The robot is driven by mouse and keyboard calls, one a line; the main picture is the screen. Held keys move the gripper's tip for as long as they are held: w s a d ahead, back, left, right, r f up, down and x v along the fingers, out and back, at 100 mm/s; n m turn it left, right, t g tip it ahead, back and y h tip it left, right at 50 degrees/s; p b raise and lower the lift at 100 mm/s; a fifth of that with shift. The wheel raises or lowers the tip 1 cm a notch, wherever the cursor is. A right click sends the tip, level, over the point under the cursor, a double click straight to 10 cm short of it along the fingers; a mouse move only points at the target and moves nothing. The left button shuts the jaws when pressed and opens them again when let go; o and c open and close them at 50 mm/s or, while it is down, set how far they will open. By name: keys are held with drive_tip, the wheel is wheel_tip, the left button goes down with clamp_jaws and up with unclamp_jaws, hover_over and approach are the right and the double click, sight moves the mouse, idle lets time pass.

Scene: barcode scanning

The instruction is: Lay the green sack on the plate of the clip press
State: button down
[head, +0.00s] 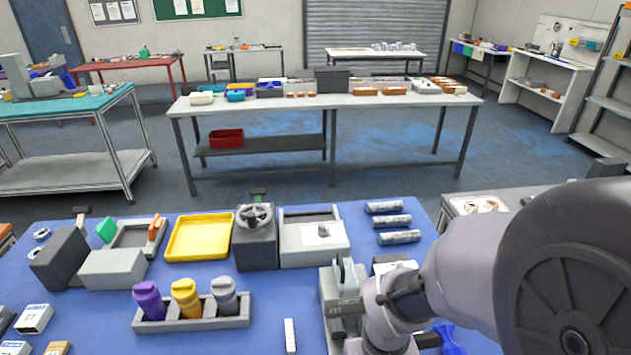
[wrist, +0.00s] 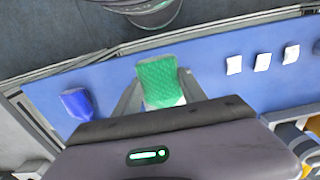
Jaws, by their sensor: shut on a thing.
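The green sack (wrist: 160,80), with a quilted-looking surface, is in the wrist view between the two fingers of my gripper (wrist: 160,90). The gripper is shut on it over the blue tabletop, and I cannot tell the height. In the head view my arm hides the gripper tips and the sack. Which device is the clip press is not certain: a grey device with upright parts (head: 343,284) stands beside my arm, and a dark block with a handwheel (head: 255,232) stands further back. No press plate is clearly visible in the wrist view.
A blue sack (wrist: 77,102) lies left of the held sack. Several small white blocks (wrist: 262,62) lie to the right. A yellow tray (head: 200,237), a rack of bottles (head: 192,322) and dark cylinders (head: 392,221) occupy the blue table. A dark round container (wrist: 145,10) is past its edge.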

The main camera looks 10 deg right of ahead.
drive_tip(key=w, duration=0.3)
drive_tip(key=w+f+b, duration=0.1)
drive_tip(key=w, duration=0.5)
drive_tip(key=shift+w+f+b, duration=0.25)
drive_tip(key=shift+w+b, duration=0.05)
drive_tip(key=shift+b, duration=0.05)
drive_tip(key=shift+w+f+b, duration=0.2)
drive_tip(key=shift+f+b, duration=0.35)
drive_tip(key=shift+f, duration=0.45)
drive_tip(key=shift+w+f+b, duration=0.15)
drive_tip(key=shift+f+b, duration=0.4)
drive_tip(key=shift+f, duration=0.45)
drive_tip(key=c, duration=0.7)
unclamp_jaws()
drive_tip(key=shift+r, duration=0.1)
drive_tip(key=shift+o, duration=0.2)
drive_tip(key=shift+r, duration=0.1)
wheel_tip(320, 180, up, 14)
drive_tip(key=p, duration=0.5)
drive_tip(key=s+a+r+m+t+y, duration=0.1)
drive_tip(key=s+a+r+m+t, duration=0.1)
drive_tip(key=s+r, duration=0.3)
drive_tip(key=s+a+r+m+t+y, duration=0.1)
drive_tip(key=s+r+m+t, duration=0.1)
drive_tip(key=s+r, duration=0.4)
drive_tip(key=shift+s+a+t, duration=0.4)
drive_tip(key=shift+s+t, duration=0.5)
